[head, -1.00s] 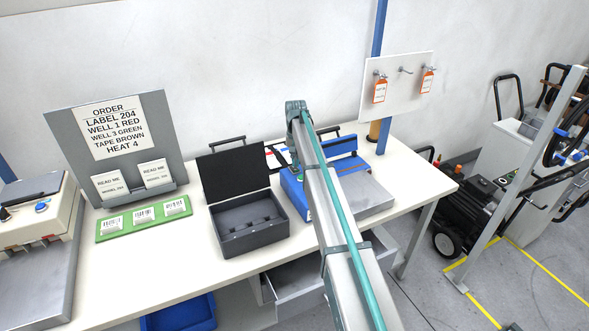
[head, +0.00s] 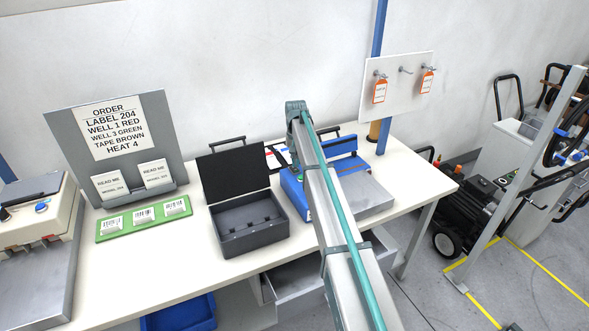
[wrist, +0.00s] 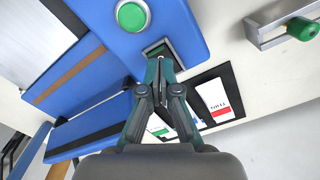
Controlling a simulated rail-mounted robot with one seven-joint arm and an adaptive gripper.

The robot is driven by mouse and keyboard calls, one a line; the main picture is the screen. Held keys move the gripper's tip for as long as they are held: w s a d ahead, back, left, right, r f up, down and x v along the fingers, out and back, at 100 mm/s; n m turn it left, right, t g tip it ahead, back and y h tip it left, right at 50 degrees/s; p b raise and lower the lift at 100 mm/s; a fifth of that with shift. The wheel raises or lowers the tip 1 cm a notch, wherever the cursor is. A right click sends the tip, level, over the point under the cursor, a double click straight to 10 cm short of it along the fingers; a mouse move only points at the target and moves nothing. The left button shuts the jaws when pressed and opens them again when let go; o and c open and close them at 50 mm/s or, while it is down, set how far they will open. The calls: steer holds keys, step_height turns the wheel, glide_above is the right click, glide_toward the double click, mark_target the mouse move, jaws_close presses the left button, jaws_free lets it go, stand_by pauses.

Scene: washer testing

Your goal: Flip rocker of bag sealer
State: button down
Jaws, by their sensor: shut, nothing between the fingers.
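The bag sealer (head: 292,190) is a blue machine with a silver plate on the table in the head view, partly hidden by my arm. In the wrist view its blue body (wrist: 175,18) carries a round green button (wrist: 132,15). Beside the button is a small dark rocker (wrist: 156,49) in a metal frame. My gripper (wrist: 160,62) is shut and empty, with its fingertips right at the rocker's near end. I cannot tell whether they touch it. The fingertips partly hide the rocker, so its tilt is unclear. My gripper is hidden in the head view.
Striped cards (wrist: 214,98) in a black holder lie close to the gripper. A metal bracket with a green knob (wrist: 302,28) is at upper right. An open dark case (head: 245,222) stands left of the sealer, with a green tray (head: 118,231) farther left. An open drawer (head: 298,283) is below the table.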

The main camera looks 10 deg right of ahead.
mark_target(296, 170)
steer(key=shift+f+b, duration=0.4)
steer(key=shift+f, duration=0.9)
stand_by(0.7)
steer(key=shift+r, duration=0.1)
steer(key=shift+r+p, duration=1.55)
steer(key=shift+r, duration=1.9)
